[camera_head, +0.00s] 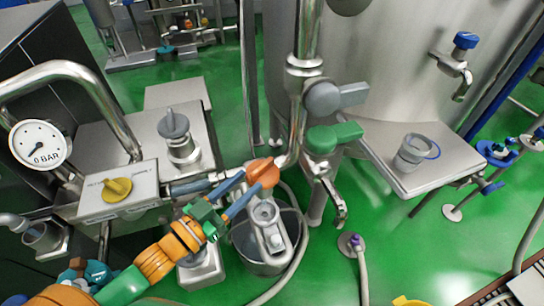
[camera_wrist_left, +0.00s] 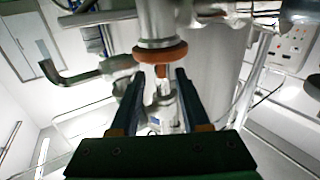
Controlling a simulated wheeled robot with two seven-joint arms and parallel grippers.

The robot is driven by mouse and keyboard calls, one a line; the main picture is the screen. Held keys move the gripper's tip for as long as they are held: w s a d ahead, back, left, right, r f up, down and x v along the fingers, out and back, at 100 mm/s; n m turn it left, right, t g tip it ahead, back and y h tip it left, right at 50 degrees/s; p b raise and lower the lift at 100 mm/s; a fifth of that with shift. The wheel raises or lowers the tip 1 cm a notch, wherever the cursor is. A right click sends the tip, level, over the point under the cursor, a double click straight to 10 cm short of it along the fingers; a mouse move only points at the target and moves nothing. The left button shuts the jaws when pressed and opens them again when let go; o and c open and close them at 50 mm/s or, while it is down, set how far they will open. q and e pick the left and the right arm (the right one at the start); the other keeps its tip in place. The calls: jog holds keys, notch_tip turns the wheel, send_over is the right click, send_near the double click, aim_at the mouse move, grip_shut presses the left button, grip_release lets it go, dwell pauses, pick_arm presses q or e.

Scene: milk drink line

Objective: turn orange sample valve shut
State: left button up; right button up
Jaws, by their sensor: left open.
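The orange sample valve handle (camera_head: 263,172) is on the steel pipework near the middle of the head view, above a steel bucket. In the left wrist view it is a round orange disc (camera_wrist_left: 150,54) with a short orange tab below it. My left gripper (camera_head: 248,183) reaches in from the lower left with its blue fingers open and their tips close to the handle. In the left wrist view the open fingers (camera_wrist_left: 160,76) lie either side of the tab; I cannot tell whether they touch it. My right gripper is not in view.
A green valve handle (camera_head: 334,136) and a grey one (camera_head: 335,97) are close by on the right. A bucket (camera_head: 262,262) stands below. A pressure gauge (camera_head: 40,144) and yellow knob (camera_head: 117,189) are left. A steel shelf (camera_head: 440,181) carries a cup (camera_head: 412,152).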

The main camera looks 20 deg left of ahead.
aim_at(272, 160)
pick_arm(q)
jog(key=x, duration=0.9)
jog(key=shift+w, duration=0.2)
grip_shut()
